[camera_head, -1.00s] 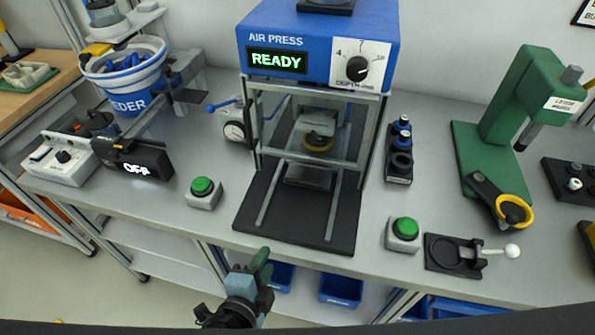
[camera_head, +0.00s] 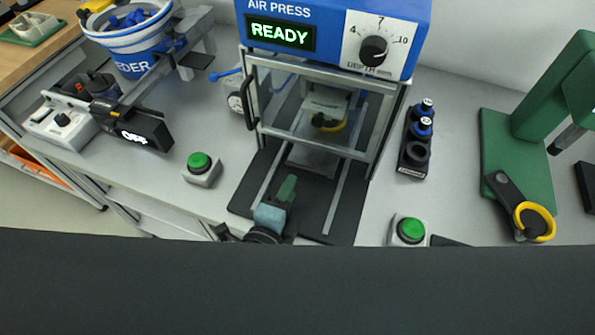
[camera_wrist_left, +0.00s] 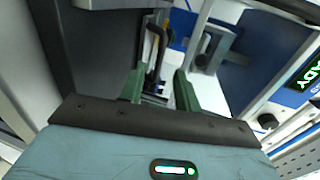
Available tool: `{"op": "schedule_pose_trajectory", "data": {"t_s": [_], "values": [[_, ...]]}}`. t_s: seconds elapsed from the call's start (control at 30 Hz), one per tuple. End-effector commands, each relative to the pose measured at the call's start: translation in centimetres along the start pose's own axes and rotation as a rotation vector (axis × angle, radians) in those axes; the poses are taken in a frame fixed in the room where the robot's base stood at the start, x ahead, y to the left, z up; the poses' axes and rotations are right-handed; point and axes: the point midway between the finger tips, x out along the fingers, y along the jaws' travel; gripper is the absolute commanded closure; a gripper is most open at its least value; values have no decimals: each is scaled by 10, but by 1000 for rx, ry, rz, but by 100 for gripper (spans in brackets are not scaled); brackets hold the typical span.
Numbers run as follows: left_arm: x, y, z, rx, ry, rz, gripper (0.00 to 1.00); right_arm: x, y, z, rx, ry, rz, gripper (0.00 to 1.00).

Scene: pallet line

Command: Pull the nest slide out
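The air press (camera_head: 335,28) stands at the back of the bench with its display reading READY. Behind its clear-panelled front frame (camera_head: 318,146) sits the nest slide (camera_head: 312,160), a grey plate seen partly through the panel, with a yellow ring and dark knob (camera_head: 330,123) above it. Two rails (camera_head: 338,195) run forward over the black base plate (camera_head: 348,220). My left gripper (camera_head: 287,188) is over the base plate, in front of the slide. In the left wrist view its green fingers (camera_wrist_left: 160,88) are apart, with a dark bar-like part beyond them. My right gripper is not in view.
Green buttons stand left (camera_head: 201,167) and right (camera_head: 409,230) of the base plate. A dark holder (camera_head: 414,155) is right of the press, then a green hand press (camera_head: 510,155). A feeder bowl (camera_head: 130,40) is at the left. A dark band covers the lower head view.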

Motion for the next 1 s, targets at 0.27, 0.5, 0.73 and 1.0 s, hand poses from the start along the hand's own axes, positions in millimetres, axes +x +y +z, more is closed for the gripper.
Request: {"op": "schedule_pose_trajectory", "data": {"t_s": [0.27, 0.5, 0.73, 1.0], "values": [[41, -1, 0, 2, 0, -3, 67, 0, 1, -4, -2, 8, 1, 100], [56, 0, 0, 0, 0, -1, 67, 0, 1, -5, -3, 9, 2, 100], [56, 0, 0, 0, 0, -1, 67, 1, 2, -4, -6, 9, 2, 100], [56, 0, 0, 0, 0, -1, 100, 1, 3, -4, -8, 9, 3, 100]]}}
